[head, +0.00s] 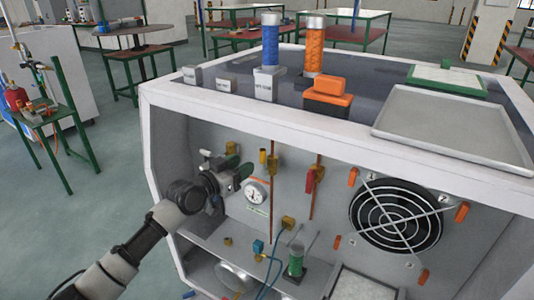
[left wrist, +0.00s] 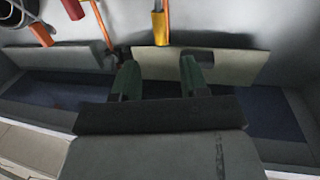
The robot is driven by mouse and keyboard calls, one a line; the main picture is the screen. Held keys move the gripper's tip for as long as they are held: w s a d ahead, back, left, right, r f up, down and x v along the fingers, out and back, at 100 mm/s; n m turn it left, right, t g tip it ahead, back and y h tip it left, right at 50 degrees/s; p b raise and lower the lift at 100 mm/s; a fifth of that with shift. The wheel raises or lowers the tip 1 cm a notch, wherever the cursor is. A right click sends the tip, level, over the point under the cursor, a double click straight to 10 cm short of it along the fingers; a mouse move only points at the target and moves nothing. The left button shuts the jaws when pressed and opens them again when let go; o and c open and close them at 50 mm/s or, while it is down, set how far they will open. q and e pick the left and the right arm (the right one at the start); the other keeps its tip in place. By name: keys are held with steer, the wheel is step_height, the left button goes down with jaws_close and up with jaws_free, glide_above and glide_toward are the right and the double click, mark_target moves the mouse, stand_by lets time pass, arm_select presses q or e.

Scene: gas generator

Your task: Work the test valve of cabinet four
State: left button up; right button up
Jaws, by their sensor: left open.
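A white cabinet (head: 160,145) with an open front fills the middle of the head view. Inside, a brass valve (head: 272,166) with a yellow handle (head: 262,157) sits on a copper pipe, and a red-handled valve (head: 310,182) sits on a second pipe. I cannot tell which is the test valve. My left gripper (head: 240,170) is open and empty, in front of the upper left interior. In the left wrist view the green fingers (left wrist: 157,68) are spread apart, and the yellow handle (left wrist: 160,28) shows beyond the gap between them. My right gripper is not in view.
A pressure gauge (head: 256,191) is close below my left gripper. A round fan (head: 396,216) with orange clips is at the right. Orange and blue cylinders, an orange block (head: 328,96) and a metal tray (head: 455,128) stand on top. The cabinet's front top edge overhangs the interior.

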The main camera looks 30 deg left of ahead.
mark_target(261, 154)
arm_select(q)
steer(key=x, duration=1)
steer(key=shift+w, duration=0.35)
steer(key=shift+d+f, duration=0.1)
steer(key=shift+c, duration=0.2)
jaws_close()
